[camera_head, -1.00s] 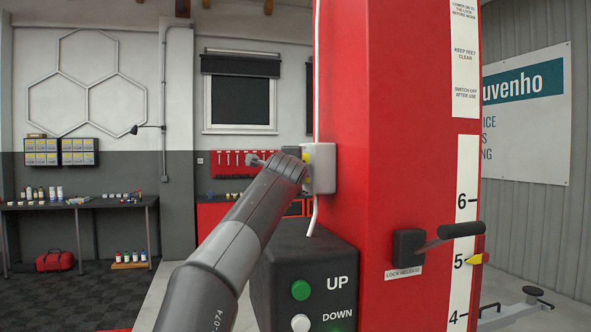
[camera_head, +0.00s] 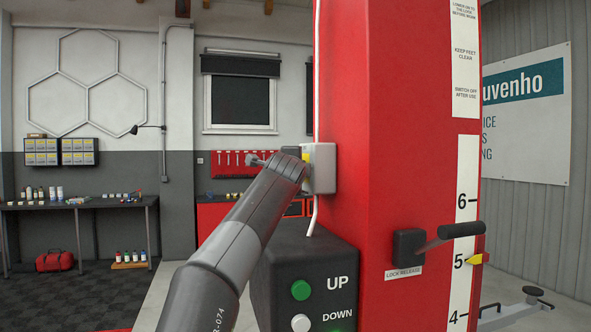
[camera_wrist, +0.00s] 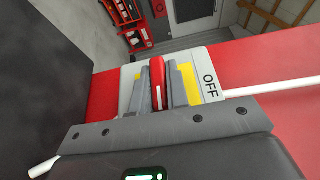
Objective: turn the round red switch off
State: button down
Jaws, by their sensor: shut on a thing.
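The round red switch (camera_wrist: 158,66) shows in the wrist view as a red grip with a white mark, on a yellow plate (camera_wrist: 192,84). The plate is on a light grey box (camera_wrist: 221,63) with the word OFF on its right side. My gripper (camera_wrist: 159,92) has its two grey fingers on either side of the red grip and is shut on it. The white mark runs along the grip, while OFF lies to the right of it. In the head view the grey box (camera_head: 323,168) is on the red post's left side; my arm's end hides the switch.
The red post (camera_head: 400,110) fills the middle right. A dark control box (camera_head: 300,265) with UP and DOWN buttons stands below the switch box. A black lock release lever (camera_head: 455,232) sticks out at the right. A white cable (camera_wrist: 290,86) runs from the box.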

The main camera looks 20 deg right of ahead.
jog(key=shift+s+d+g, duration=0.1)
jog(key=shift+d+g, duration=0.1)
jog(key=shift+g, duration=0.2)
jog(key=shift+n+g, duration=0.3)
jog(key=shift+g, duration=0.1)
jog(key=shift+n+g+y, duration=0.3)
jog(key=shift+g+y, duration=0.2)
jog(key=shift+g, duration=0.4)
jog(key=shift+d+n+g, duration=0.1)
jog(key=shift+n+g, duration=0.2)
jog(key=shift+g, duration=0.7)
